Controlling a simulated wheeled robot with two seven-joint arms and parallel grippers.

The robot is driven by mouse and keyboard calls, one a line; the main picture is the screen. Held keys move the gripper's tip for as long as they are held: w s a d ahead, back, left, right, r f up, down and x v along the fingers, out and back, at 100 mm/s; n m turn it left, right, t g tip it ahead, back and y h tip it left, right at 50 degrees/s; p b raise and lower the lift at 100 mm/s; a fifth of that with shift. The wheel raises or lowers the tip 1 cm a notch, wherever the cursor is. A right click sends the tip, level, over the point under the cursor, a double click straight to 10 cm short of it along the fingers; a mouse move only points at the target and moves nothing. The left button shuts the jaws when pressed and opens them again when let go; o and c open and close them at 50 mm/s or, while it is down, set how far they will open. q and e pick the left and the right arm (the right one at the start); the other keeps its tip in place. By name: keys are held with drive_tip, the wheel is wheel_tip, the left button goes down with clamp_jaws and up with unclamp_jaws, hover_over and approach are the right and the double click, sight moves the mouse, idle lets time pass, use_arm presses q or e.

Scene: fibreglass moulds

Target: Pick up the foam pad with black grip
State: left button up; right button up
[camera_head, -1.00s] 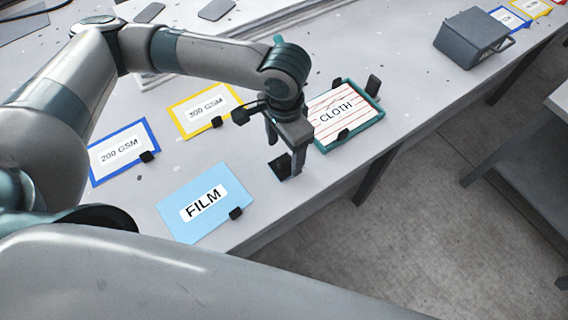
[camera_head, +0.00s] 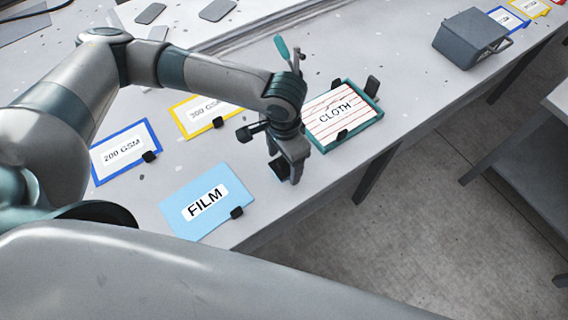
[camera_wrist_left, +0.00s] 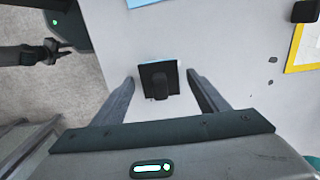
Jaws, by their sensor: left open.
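The foam pad (camera_head: 279,170) is a small dark square lying on the table near its front edge. In the left wrist view the pad (camera_wrist_left: 148,70) shows from above, with its upright black grip (camera_wrist_left: 160,86) on top. My left gripper (camera_head: 288,168) points down over the pad and partly hides it in the head view. In the wrist view the left gripper's (camera_wrist_left: 160,78) fingers are open, one on each side of the pad and grip, with a gap on both sides. What seems to be my right gripper (camera_wrist_left: 50,53) shows small at the wrist view's left edge.
The light blue FILM card (camera_head: 228,184) lies to the left. A teal-framed CLOTH tray (camera_head: 362,128) stands close on the right. Blue 200 GSM (camera_head: 124,171) and yellow 300 GSM (camera_head: 181,122) cards lie farther back. A teal-handled tool (camera_head: 282,48) stands behind my wrist.

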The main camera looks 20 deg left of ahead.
use_arm(q)
drive_tip(key=shift+c, duration=0.7)
drive_tip(key=c, duration=1)
